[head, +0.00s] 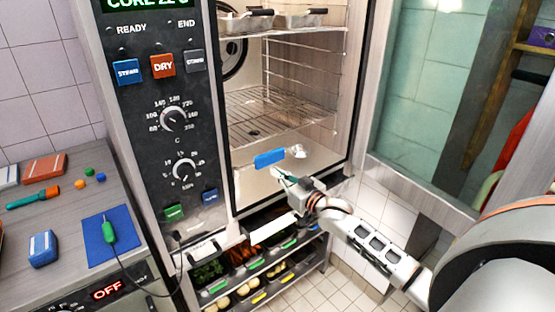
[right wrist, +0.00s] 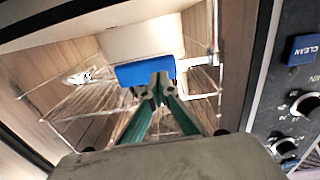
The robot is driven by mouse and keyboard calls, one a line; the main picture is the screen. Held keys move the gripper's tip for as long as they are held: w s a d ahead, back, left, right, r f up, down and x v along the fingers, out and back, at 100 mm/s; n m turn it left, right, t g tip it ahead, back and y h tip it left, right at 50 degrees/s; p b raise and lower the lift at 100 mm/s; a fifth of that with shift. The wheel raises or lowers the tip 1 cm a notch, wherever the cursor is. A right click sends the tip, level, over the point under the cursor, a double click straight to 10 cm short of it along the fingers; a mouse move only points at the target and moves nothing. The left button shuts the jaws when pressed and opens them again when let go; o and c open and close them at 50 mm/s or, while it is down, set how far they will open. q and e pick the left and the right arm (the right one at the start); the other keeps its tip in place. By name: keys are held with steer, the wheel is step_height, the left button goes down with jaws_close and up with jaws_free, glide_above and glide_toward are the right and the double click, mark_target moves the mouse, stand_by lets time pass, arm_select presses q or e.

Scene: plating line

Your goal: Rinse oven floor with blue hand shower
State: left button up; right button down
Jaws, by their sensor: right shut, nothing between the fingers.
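The oven stands open, and its pale floor (head: 248,185) shows below the wire racks. A blue block-like object (head: 269,158) is at the oven floor; I cannot tell whether it is the hand shower. It also shows in the right wrist view (right wrist: 148,73), just past my fingertips. My right gripper (head: 280,174) reaches into the oven opening, shut and empty, close to the blue object. Its green fingers meet at the tips in the right wrist view (right wrist: 160,82). I cannot tell if they touch the object. My left gripper is not in view.
A small shiny white patch (head: 298,152) lies on the oven floor. Wire racks (head: 262,118) and pans (head: 300,19) are above. The open glass door (head: 420,110) is at right. Food bins (head: 262,262) stand below. The left counter holds a blue mat (head: 97,226) and a green-handled probe (head: 109,232).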

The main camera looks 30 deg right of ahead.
steer(key=s, duration=0.8)
steer(key=shift+d, duration=0.3)
stand_by(0.6)
steer(key=s+a+f+n+g, duration=0.1)
steer(key=s+a+f+g, duration=0.2)
steer(key=s+a+f, duration=0.7)
steer(key=s+a+f+n+g, duration=0.2)
steer(key=s+a+f+g, duration=0.2)
steer(key=s+a+f, duration=0.7)
steer(key=s+f, duration=0.6)
steer(key=f, duration=0.2)
steer(key=shift+a+f+g+y, duration=0.2)
steer(key=shift+g+y, duration=0.1)
steer(key=shift+y, duration=0.1)
steer(key=shift+d, duration=0.2)
